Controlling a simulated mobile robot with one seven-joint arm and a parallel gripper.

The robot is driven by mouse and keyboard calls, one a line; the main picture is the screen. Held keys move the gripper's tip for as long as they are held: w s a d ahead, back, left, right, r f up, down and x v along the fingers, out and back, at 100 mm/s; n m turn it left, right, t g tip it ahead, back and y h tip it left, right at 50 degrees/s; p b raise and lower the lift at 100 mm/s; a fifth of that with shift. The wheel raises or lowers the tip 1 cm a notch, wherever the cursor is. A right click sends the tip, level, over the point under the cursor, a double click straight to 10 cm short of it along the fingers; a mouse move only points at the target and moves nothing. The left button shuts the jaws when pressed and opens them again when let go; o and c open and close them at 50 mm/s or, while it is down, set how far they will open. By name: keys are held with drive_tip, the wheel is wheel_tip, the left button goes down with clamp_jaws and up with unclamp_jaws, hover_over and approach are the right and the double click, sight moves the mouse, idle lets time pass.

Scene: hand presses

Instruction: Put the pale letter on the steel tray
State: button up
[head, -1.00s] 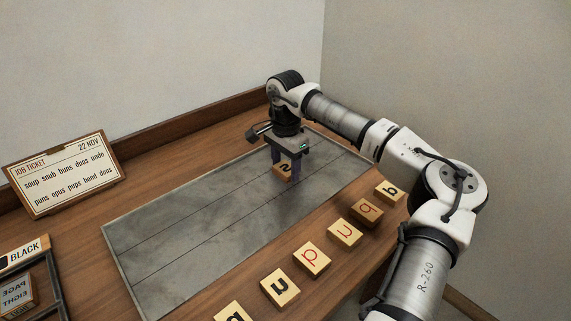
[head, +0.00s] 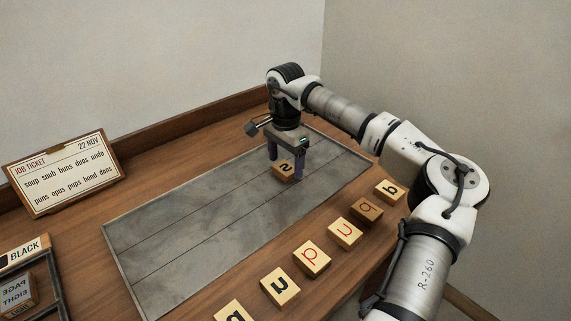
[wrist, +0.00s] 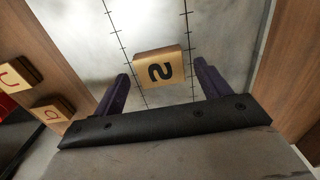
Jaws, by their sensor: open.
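A wooden letter block with a black "s"-like mark (head: 283,171) sits on the grey steel tray (head: 200,240), toward the tray's far right end. It also shows in the wrist view (wrist: 158,67), lying flat just beyond my fingertips. My gripper (head: 286,165) is open above the block, its two dark purple fingers on either side. In the wrist view my gripper (wrist: 160,80) has visible gaps between the block and both fingers. The block's lower sides are partly hidden in the head view.
Several letter blocks stand in a row on the wooden bench along the tray's near edge, including a red-lettered block (head: 312,258) and a darker one (head: 366,210). A job ticket (head: 65,172) leans at the left. A dark frame labelled BLACK (head: 28,252) stands near it.

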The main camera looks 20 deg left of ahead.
sight(285, 168)
wheel_tip(285, 168, up, 11)
drive_tip(key=shift+f, duration=0.15)
idle(0.5)
